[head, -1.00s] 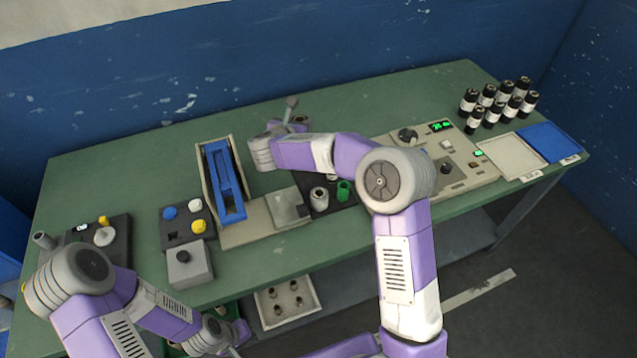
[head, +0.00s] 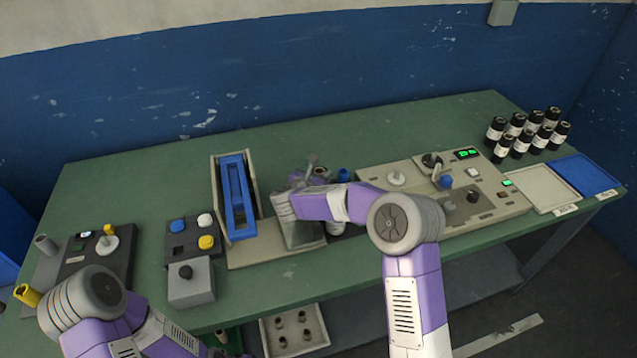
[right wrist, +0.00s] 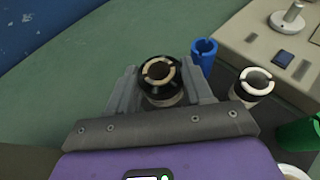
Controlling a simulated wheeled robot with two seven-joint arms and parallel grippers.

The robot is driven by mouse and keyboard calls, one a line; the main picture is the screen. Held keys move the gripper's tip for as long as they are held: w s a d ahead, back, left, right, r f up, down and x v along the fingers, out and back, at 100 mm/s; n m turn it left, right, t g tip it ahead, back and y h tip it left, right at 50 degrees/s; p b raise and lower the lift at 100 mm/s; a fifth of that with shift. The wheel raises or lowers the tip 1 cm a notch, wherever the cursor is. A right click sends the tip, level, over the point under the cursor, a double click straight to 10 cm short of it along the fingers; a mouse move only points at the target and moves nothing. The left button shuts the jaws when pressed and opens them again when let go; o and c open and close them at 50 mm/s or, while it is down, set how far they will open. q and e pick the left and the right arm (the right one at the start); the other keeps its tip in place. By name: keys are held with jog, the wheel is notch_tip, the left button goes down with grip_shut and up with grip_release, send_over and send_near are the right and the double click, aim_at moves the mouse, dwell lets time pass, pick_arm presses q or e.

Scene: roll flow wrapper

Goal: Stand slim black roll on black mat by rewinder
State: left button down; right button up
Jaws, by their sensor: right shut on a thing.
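My right gripper (right wrist: 160,92) is shut on a black roll (right wrist: 160,72) with a tan core, seen from above in the right wrist view. The roll looks upright; whether its base touches anything is hidden. In the head view my right gripper (head: 313,170) is behind the plate at the blue-railed unit, and my arm covers most of the black mat. A blue roll (right wrist: 203,50), a pale-cored roll (right wrist: 253,82) and a green roll (right wrist: 300,134) stand apart from the held one. The beige machine (head: 440,200), apparently the rewinder, is to their right.
Several black labelled bottles (head: 522,135) stand at the back right, behind a white tray (head: 541,188) and a blue tray (head: 587,178). The blue-railed unit (head: 238,200) is left of my right gripper. Button boxes (head: 190,265) are further left. The table's back strip is clear.

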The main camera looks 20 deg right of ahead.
notch_tip(320, 180, down, 2)
jog(key=shift+f, duration=0.1)
jog(key=o, duration=0.6)
jog(key=shift+b, duration=0.3)
jog(key=o, duration=0.5)
